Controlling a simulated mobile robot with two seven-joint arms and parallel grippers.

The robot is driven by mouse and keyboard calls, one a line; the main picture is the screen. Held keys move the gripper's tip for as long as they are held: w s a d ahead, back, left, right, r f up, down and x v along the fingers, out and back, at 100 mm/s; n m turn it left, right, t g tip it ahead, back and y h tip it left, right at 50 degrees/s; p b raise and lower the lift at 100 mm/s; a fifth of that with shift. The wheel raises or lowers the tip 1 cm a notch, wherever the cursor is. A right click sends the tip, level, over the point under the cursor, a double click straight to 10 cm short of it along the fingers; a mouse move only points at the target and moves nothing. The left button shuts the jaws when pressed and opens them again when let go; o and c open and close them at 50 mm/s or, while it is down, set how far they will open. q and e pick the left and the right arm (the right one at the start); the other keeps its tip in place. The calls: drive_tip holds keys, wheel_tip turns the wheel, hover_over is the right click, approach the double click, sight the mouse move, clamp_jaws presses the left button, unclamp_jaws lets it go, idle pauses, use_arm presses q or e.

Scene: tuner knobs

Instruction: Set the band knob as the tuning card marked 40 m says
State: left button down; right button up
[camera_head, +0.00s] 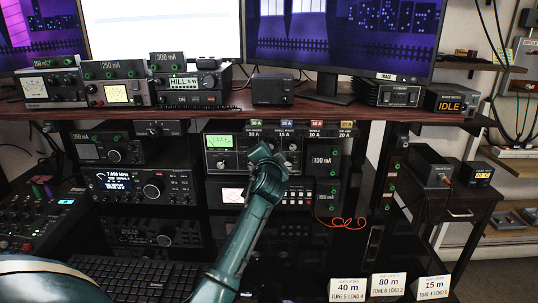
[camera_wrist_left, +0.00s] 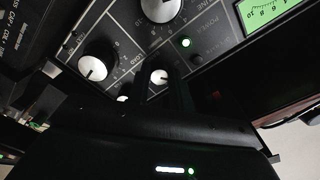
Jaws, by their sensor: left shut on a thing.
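The tuning card marked 40 m (camera_head: 347,288) stands front and centre-right in the head view and reads TUNE 5 LOAD 4. The amplifier (camera_head: 212,160) with a green meter stands on the middle shelf. My left gripper (camera_head: 264,152) is at its front panel, and the arm covers part of the knobs. In the left wrist view the gripper's dark fingers (camera_wrist_left: 168,92) are shut on a small light knob (camera_wrist_left: 159,76), apparently the band knob; its label is not readable. The larger LOAD knob (camera_wrist_left: 98,62) and another knob (camera_wrist_left: 160,8) are beside it.
The 80 m card (camera_head: 388,285) and 15 m card (camera_head: 432,288) stand right of the 40 m card. A transceiver (camera_head: 142,185) is left of the amplifier. A red cable (camera_head: 345,222) lies right of my arm. A keyboard (camera_head: 125,280) is at the front left.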

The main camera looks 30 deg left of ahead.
use_arm(q)
drive_tip(key=shift+n, duration=0.6)
drive_tip(key=c, duration=1.3)
unclamp_jaws()
drive_tip(key=shift+o, duration=0.2)
drive_tip(key=v, duration=1.3)
drive_tip(key=shift+s, duration=0.15)
